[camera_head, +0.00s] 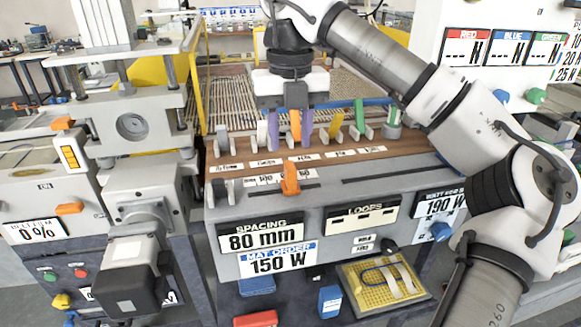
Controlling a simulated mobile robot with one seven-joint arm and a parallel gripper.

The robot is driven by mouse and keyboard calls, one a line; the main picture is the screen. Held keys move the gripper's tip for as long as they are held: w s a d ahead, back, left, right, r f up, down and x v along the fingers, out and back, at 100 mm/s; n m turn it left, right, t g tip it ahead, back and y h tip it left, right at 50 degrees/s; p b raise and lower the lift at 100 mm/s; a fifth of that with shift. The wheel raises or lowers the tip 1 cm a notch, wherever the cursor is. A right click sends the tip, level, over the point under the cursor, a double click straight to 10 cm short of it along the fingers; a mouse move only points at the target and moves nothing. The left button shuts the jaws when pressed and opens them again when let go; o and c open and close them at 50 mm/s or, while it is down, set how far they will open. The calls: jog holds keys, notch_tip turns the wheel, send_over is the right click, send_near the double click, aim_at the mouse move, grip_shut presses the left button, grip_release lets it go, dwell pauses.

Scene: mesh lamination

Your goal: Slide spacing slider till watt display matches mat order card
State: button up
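The orange spacing slider (290,178) stands in a slot on the sloped grey front panel, above the spacing display (262,238), which reads 80 mm. The mat order card (277,259) below it reads 150 W. The watt display (437,204) at the right reads 190 W and is partly covered by my arm. My gripper (295,138) points down above and behind the slider, apart from it.
A row of coloured levers, including a yellow one (336,124) and a green one (360,118), stands around my gripper. A loops panel (361,214) and a yellow tray (384,282) are at the lower right. A grey press (133,125) stands left.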

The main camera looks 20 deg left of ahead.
aim_at(290, 165)
notch_tip(290, 165, down, 7)
jog(key=shift+f+p, duration=0.1)
jog(key=shift+p, duration=0.25)
grip_shut()
